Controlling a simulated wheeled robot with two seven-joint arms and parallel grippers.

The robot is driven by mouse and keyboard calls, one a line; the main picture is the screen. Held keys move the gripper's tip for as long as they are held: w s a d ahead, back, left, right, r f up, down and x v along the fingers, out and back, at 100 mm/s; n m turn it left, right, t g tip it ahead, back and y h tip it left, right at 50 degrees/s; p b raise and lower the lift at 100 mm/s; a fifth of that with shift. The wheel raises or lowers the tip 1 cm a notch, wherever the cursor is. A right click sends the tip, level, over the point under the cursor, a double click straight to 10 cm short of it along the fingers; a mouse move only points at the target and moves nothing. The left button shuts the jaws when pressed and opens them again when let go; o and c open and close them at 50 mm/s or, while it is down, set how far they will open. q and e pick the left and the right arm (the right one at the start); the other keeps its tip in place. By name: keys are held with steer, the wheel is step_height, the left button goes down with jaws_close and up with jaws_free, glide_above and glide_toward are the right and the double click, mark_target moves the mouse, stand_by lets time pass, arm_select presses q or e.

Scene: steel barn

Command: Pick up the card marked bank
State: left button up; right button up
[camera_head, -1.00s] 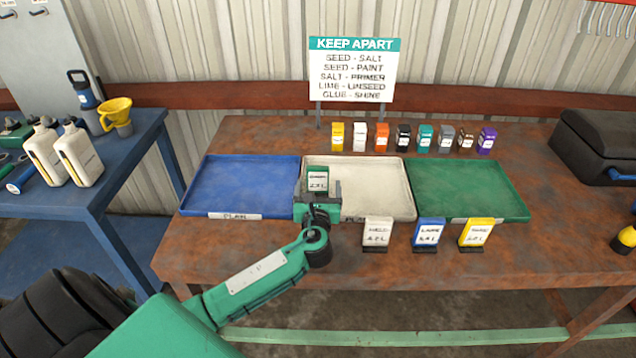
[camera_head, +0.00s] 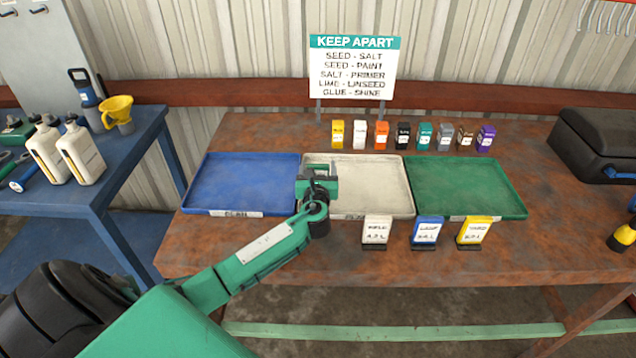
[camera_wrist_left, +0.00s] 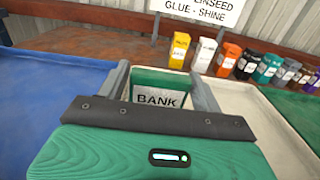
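The card marked BANK (camera_wrist_left: 158,98), with a green top and a white label, is upright between the fingers of my left gripper (camera_wrist_left: 160,92) in the left wrist view. The fingers flank its sides closely and look shut on it. In the head view my left gripper (camera_head: 318,178) is over the left part of the white tray (camera_head: 370,185), near the blue tray. The card's label cannot be read there. The lower part of the card is hidden behind the gripper in the wrist view. My right gripper is not in view.
The blue tray (camera_head: 240,185) and green tray (camera_head: 465,188) flank the white one. White (camera_head: 376,230), blue (camera_head: 425,230) and yellow (camera_head: 474,231) cards stand in front. Several small coloured containers and a KEEP APART sign (camera_head: 352,68) stand behind. A black case (camera_head: 595,145) is at right.

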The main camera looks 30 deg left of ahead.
arm_select(q)
steer(key=c, duration=0.9)
steer(key=shift+r, duration=0.1)
